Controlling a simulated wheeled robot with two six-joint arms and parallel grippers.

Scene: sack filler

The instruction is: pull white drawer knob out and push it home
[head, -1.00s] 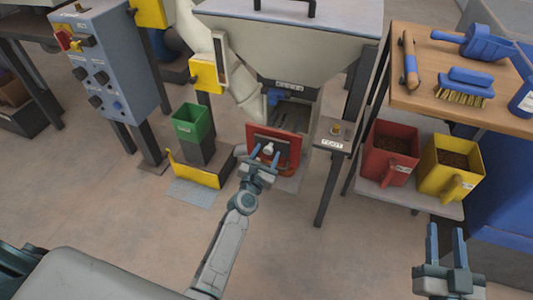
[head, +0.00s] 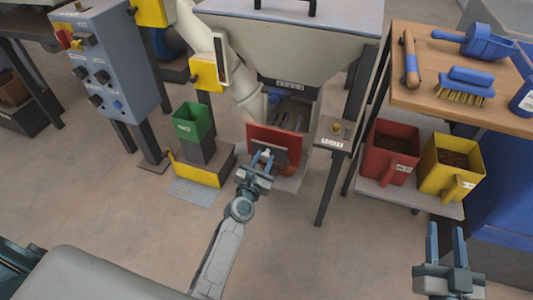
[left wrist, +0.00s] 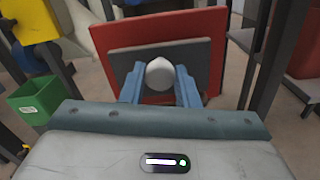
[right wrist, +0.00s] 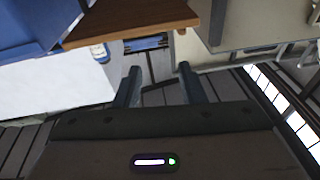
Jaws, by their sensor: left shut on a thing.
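The white drawer knob (left wrist: 160,73) sits between the blue fingers of my left gripper (left wrist: 160,84) in the left wrist view. The left gripper (head: 262,160) is shut on it in the head view, where the fingers mostly hide the knob. Behind the knob is a grey plate (left wrist: 120,62) on the red drawer front (head: 274,133). The drawer front stands under the hopper, with dark slots visible behind its top edge. My right gripper (head: 446,230) is open and empty at the lower right, far from the drawer.
A grey hopper (head: 300,45) is above the drawer. A small post table (head: 334,140) stands right of it, a green bin (head: 190,121) left. Floor in front is clear.

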